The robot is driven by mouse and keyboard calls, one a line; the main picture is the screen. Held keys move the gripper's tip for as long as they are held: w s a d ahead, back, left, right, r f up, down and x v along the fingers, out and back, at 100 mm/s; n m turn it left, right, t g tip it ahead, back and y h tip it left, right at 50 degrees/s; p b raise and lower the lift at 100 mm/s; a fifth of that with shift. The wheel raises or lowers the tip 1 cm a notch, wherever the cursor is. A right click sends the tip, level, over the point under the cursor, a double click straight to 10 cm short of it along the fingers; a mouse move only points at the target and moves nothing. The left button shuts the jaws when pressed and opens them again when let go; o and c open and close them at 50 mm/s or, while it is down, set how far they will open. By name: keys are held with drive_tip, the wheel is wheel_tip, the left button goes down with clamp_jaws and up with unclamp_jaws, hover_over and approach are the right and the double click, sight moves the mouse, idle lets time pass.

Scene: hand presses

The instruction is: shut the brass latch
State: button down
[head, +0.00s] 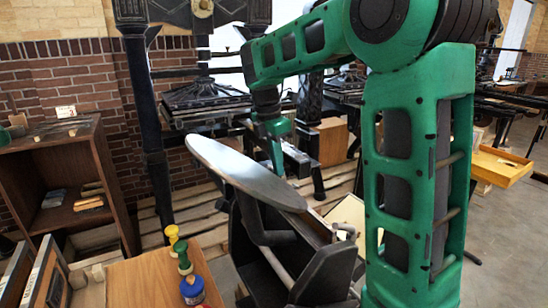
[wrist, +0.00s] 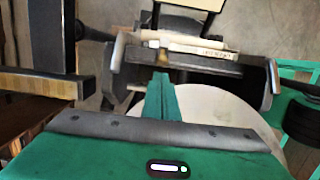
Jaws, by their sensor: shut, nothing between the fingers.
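A small brass-coloured piece (wrist: 164,59), which looks like the latch, sits on the dark frame just beyond my fingertips in the wrist view. It is too small to tell whether it is open or shut. My gripper (wrist: 160,80) is shut and empty, its green fingers together and pointing at that piece; I cannot tell whether they touch it. In the head view my gripper (head: 276,160) hangs behind the grey round plate (head: 245,172) of the dark hand press (head: 325,272). I cannot make out the latch there.
A wooden table (head: 150,279) with yellow, green and blue-capped items stands at the front left. A brown shelf (head: 58,185) is at the left wall. Larger black presses (head: 205,98) stand behind. A yellow tray (head: 500,166) is at the right.

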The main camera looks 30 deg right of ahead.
sight(295, 185)
drive_tip(key=shift+d+f, duration=0.2)
drive_tip(key=shift+f, duration=1)
drive_tip(key=shift+d+f, duration=0.2)
drive_tip(key=shift+f, duration=1)
drive_tip(key=shift+d+r, duration=0.1)
drive_tip(key=shift+d, duration=0.15)
drive_tip(key=shift+d+r, duration=0.2)
drive_tip(key=shift+d, duration=0.7)
drive_tip(key=shift+d+f, duration=0.2)
drive_tip(key=shift+d, duration=1.2)
